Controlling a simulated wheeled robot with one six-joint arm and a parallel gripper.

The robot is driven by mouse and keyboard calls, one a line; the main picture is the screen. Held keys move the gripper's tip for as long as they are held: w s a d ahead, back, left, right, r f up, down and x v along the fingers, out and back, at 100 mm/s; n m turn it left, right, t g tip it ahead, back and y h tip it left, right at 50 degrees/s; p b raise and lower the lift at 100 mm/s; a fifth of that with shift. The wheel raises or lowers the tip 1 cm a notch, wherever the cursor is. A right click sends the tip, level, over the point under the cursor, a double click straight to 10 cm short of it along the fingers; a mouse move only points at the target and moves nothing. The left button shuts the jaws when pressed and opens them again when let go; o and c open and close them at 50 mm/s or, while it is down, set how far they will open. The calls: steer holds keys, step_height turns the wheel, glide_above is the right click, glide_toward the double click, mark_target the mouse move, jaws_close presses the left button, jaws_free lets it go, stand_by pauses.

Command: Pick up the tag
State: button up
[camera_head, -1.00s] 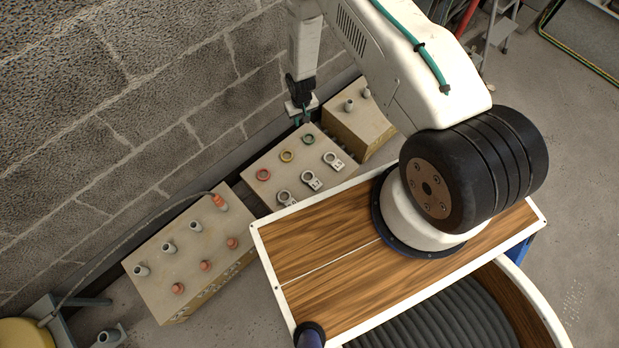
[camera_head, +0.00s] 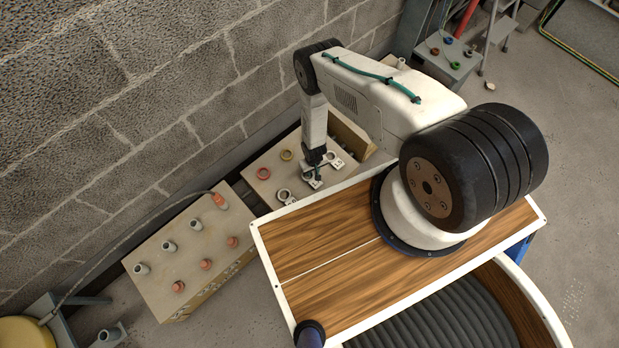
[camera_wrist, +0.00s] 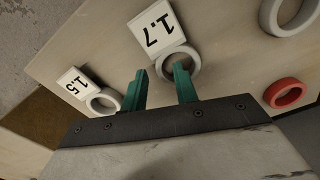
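White tags with grey rings lie on a beige block top. In the wrist view, the tag marked 1.7 (camera_wrist: 157,29) has its ring (camera_wrist: 180,63) by my right green fingertip, which overlaps it in view. The tag marked 1.5 (camera_wrist: 74,83) lies left, its ring (camera_wrist: 103,101) just left of my left finger. In the head view my gripper (camera_head: 315,175) points down over the middle of the block and partly hides the tags there. I cannot tell its exact height above the block.
A red ring (camera_wrist: 288,94) and another grey ring (camera_wrist: 290,14) lie to the right in the wrist view. A block with several upright stubs (camera_head: 190,250) stands to the left in the head view. The block wall (camera_head: 180,90) is close behind. A wood-topped cart (camera_head: 310,245) is in front.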

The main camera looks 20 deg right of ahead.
steer(key=shift+f, duration=0.95)
jaws_close()
steer(key=shift+r, duration=0.1)
